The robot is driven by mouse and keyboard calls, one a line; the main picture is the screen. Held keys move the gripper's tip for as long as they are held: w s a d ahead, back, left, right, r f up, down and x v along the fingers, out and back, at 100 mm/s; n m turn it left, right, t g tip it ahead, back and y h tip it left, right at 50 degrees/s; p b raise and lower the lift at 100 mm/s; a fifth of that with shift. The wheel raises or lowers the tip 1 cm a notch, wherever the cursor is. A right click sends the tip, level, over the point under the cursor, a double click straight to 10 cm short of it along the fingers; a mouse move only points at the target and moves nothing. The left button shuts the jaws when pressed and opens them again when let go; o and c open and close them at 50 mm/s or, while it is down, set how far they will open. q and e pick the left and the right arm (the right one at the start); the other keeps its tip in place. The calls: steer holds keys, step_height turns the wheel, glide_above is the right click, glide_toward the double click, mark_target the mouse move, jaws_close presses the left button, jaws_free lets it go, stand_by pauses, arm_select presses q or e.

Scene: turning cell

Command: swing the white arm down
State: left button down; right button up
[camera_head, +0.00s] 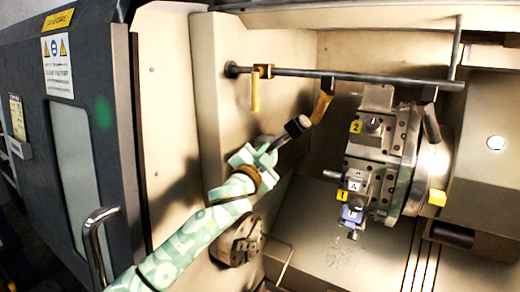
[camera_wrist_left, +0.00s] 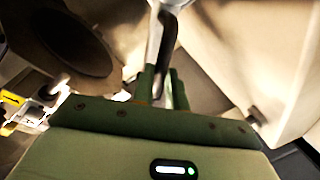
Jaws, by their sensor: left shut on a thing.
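An arm with a yellow upper part (camera_head: 321,107) and a dark block (camera_head: 298,126) slants down and left from a grey rail inside the machine. No plainly white arm stands out; its colour reads as yellow, dark and grey. My left gripper (camera_head: 272,148), patterned pale green, is shut on the lower end of this arm, below the dark block. In the left wrist view a grey bar (camera_wrist_left: 162,45) runs up from between the green fingers (camera_wrist_left: 166,88), which hide its near end. My right gripper is not in view.
The grey rail (camera_head: 350,76) crosses the top, with a yellow handle (camera_head: 255,92) hanging left of the arm. The tool turret (camera_head: 385,150) with numbered tags stands close right. The door handle (camera_head: 93,240) is at lower left.

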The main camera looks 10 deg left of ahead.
arm_select(q)
step_height(320, 180, down, 7)
steer(key=d+m+h+b, duration=0.2)
steer(key=m+b, duration=0.1)
steer(key=m, duration=0.7)
steer(key=shift+s+h, duration=0.4)
steer(key=shift+f, duration=0.2)
steer(key=c, duration=1.4)
jaws_free()
steer(key=shift+r, duration=0.1)
steer(key=b+v, duration=0.1)
steer(key=v, duration=1.5)
steer(key=shift+s+r+b, duration=0.2)
steer(key=shift+b, duration=0.15)
steer(key=shift+a, duration=0.15)
